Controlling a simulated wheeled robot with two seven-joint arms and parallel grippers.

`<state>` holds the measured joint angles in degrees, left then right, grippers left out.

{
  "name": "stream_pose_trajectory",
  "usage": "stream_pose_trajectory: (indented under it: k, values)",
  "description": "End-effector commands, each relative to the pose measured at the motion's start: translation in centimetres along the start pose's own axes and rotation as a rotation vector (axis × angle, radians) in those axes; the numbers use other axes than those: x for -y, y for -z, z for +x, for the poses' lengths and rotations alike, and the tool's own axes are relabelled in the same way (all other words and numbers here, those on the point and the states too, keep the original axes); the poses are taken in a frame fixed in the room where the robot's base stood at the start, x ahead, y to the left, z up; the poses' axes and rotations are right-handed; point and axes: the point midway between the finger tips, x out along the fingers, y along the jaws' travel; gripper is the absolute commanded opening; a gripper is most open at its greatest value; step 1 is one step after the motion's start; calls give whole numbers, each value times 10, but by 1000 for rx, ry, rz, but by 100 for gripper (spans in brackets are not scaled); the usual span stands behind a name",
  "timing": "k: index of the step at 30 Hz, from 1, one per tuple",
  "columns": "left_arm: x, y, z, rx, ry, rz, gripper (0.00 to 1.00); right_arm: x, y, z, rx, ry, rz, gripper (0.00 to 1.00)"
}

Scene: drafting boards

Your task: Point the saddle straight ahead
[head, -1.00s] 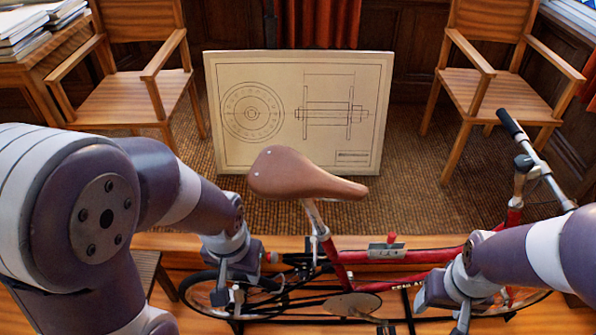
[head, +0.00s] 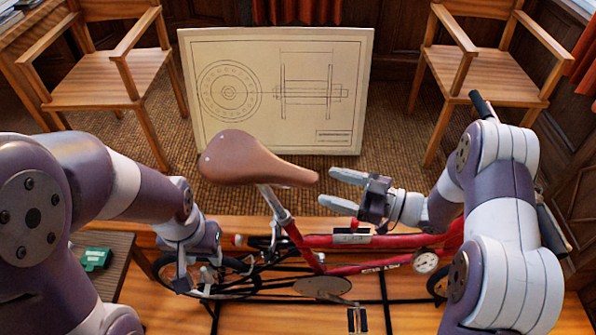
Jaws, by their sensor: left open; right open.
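The brown leather saddle (head: 258,163) sits on its silver seat post (head: 276,205) on the red bicycle (head: 340,265). Its wide rear is at the left and its narrow nose points right. The nose angles somewhat toward me compared with the red top tube (head: 390,241). My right gripper (head: 340,189) is open and empty, its two fingers pointing left just right of the saddle's nose, with a small gap between. My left gripper (head: 194,279) is open, low by the rear wheel and away from the saddle. My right arm hides much of the handlebar and front wheel.
A drawing board (head: 275,90) leans behind the bicycle. Wooden chairs stand at the back left (head: 100,80) and back right (head: 490,80).

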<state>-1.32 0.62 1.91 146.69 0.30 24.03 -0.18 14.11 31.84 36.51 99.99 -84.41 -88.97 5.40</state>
Motion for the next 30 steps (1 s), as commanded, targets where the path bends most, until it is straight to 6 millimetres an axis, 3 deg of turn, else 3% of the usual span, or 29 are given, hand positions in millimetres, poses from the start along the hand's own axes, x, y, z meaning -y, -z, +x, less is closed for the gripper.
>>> stream_pose_trajectory:
  k: [1, 6, 12, 24, 30]
  values:
    - [0, 1, -10, 0, 0, 0, 43, 1, 5, 13, 0, 6, 1, 66]
    - [0, 3, -23, -1, 0, 0, 43, 0, 4, 52, 2, 4, 0, 66]
    - [0, 4, -32, 0, 0, 0, 43, 0, 2, 81, 2, 1, -2, 66]
    - [0, 4, -33, 0, 0, 0, 43, 0, 0, 90, 2, -2, -2, 66]
    - [0, 4, -33, 0, 0, 0, 43, 0, 0, 90, 2, -2, -2, 1]
